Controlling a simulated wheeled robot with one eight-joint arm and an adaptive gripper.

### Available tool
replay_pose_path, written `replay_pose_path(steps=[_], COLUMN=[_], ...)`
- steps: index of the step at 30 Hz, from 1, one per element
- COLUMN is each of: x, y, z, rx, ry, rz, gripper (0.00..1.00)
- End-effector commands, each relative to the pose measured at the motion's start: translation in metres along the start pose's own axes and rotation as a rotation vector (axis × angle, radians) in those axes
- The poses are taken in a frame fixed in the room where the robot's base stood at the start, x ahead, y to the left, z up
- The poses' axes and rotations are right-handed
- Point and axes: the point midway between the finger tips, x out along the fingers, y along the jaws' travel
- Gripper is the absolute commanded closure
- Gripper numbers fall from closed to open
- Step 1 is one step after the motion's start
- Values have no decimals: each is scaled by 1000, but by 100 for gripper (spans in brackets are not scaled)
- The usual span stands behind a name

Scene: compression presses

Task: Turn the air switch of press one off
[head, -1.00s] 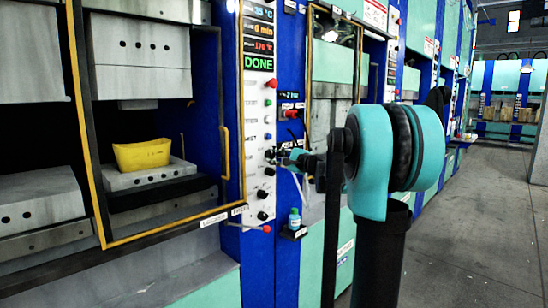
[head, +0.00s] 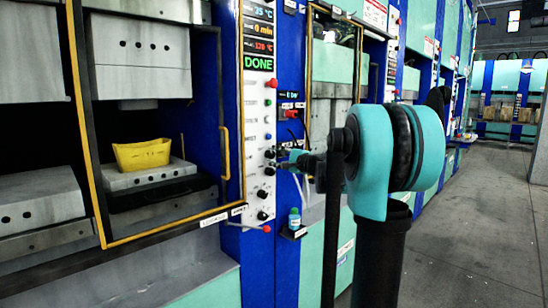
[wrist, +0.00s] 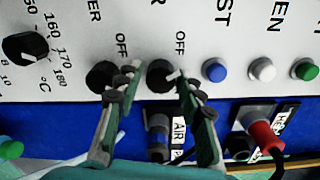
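Press one's control panel (head: 258,140) is white, with a display reading DONE above it. In the wrist view two black knobs marked OFF sit side by side: one on the left (wrist: 100,75) and one on the right (wrist: 160,72), its label cut to a final R. A blue panel below carries a label beginning AIR (wrist: 178,138). My gripper (wrist: 157,80) has its fingers apart on both sides of the right knob, with a small gap at the left finger. Contact at the right finger is unclear. In the head view my gripper (head: 288,157) is at the panel's knobs, small and partly hidden.
A temperature dial (wrist: 25,48) is left of the knobs. Blue (wrist: 214,70), white (wrist: 262,68) and green (wrist: 305,68) buttons are to the right. A red plug (wrist: 264,138) protrudes below. The aisle floor (head: 460,220) is clear.

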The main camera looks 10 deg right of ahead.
Motion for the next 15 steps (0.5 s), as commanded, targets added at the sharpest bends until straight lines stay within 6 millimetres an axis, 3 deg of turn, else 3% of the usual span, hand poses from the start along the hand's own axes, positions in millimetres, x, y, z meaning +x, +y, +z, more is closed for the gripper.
replay_pose_path(steps=[11, 15], x=[-1, -14], y=[-1, -1], z=[0, -1], rx=[2, 2], ry=[1, 3], rz=[-1, -2], gripper=[51, 51])
